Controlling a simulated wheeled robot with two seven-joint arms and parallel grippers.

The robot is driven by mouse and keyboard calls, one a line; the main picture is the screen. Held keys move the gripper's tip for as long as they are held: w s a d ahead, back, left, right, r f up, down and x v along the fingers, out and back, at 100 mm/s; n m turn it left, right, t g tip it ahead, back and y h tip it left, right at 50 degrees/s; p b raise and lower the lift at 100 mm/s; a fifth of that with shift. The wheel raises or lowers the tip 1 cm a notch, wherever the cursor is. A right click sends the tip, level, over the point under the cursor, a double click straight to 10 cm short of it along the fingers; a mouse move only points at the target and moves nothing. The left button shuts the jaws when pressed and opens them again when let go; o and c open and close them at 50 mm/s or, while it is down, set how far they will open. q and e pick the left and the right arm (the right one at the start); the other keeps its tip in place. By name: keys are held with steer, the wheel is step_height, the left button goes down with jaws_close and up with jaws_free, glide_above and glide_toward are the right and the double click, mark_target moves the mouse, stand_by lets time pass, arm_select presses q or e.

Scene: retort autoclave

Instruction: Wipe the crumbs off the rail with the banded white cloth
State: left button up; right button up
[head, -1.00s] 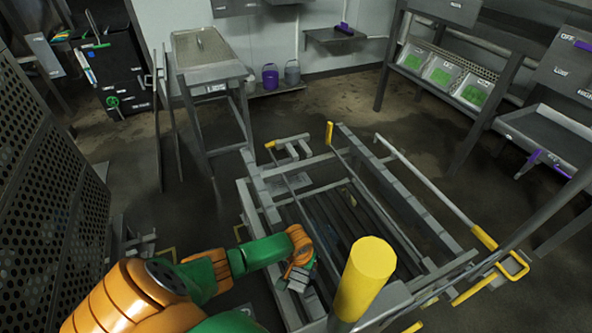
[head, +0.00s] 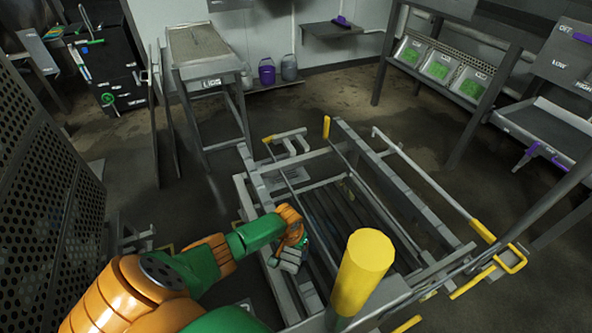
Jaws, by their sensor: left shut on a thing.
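My left gripper (head: 289,260) reaches in from the left over the left side of the grey metal frame. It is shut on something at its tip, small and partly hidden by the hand. A pale grey-white patch shows there; I cannot tell if it is the banded white cloth. The frame's left rail (head: 262,195) runs up and away from the hand. From this view I cannot tell whether the gripper touches the rail. Crumbs cannot be made out at this size. My right gripper is not in view.
A thick yellow-topped post (head: 364,266) stands close, right of the hand. A slim yellow handle (head: 326,127) rises at the frame's far end. A perforated dark panel (head: 45,165) stands at left. A metal table (head: 203,58) stands behind, with open floor between.

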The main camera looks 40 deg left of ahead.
arm_select(q)
steer(key=shift+w+a+f+b, duration=0.15)
steer(key=shift+w+a+b, duration=0.25)
steer(key=shift+a, duration=0.4)
steer(key=shift+w+a+f+b, duration=0.1)
steer(key=shift+w+a+b, duration=0.25)
steer(key=shift+a+b, duration=0.25)
steer(key=shift+w+a+f+b, duration=0.1)
steer(key=shift+w+a+b, duration=0.3)
steer(key=shift+a, duration=0.25)
steer(key=shift+w+a+r, duration=0.1)
steer(key=shift+a+r, duration=0.1)
steer(key=shift+a, duration=0.15)
steer(key=b, duration=0.1)
steer(key=a+b, duration=0.1)
steer(key=w+a+b, duration=0.1)
steer(key=shift+w+a+f, duration=0.1)
steer(key=shift+a+f, duration=0.1)
steer(key=shift+f, duration=0.1)
steer(key=shift+w+a+r+b, duration=0.15)
steer(key=shift+a+b, duration=0.15)
steer(key=shift+b, duration=0.2)
steer(key=shift+r, duration=0.1)
steer(key=shift+a+r, duration=0.1)
